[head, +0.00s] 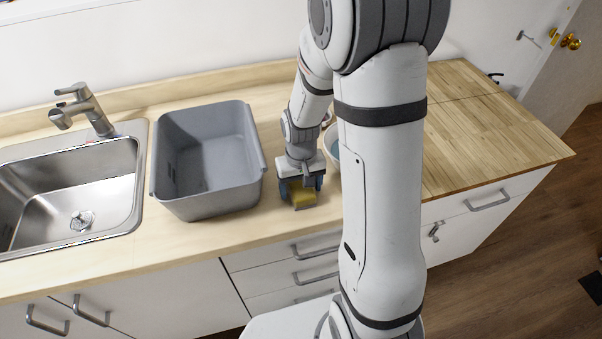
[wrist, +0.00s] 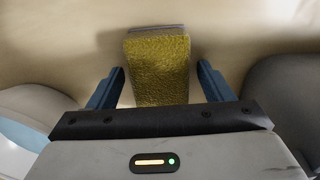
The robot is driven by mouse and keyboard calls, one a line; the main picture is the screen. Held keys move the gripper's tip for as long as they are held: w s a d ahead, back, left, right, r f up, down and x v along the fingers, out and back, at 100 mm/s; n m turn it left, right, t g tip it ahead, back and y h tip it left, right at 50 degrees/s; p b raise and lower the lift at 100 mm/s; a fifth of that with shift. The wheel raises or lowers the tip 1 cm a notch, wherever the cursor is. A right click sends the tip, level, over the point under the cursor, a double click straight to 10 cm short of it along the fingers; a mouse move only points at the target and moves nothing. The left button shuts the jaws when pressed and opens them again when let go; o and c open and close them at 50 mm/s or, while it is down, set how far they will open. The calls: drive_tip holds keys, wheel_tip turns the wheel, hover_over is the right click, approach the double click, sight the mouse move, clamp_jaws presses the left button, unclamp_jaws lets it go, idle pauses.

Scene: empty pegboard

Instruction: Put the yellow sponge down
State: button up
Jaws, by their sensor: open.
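The yellow sponge (head: 303,198) is on the wooden counter (head: 245,225), to the right of the grey tub. My gripper (head: 301,190) is right above it, pointing down. In the wrist view the sponge (wrist: 158,68) sits between the two blue fingers (wrist: 162,78), with a gap on each side. The gripper is open, and neither finger touches the sponge. A thin grey strip shows along the sponge's far edge. Part of the sponge is hidden by my gripper in both views.
A grey tub (head: 200,205) stands close left of my gripper, with the steel sink (head: 100,190) beyond it. A round bowl (head: 333,152) is close on the right, partly hidden by my arm. Bare counter lies in front of the sponge.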

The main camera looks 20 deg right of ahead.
sight(301, 186)
wheel_tip(301, 186, up, 12)
drive_tip(key=f, duration=0.1)
drive_tip(key=s+r+t, duration=0.3)
drive_tip(key=s+r, duration=0.5)
drive_tip(key=s, duration=0.6)
drive_tip(key=shift+r+b, duration=0.35)
drive_tip(key=shift+b, duration=0.05)
drive_tip(key=shift+c, duration=0.3)
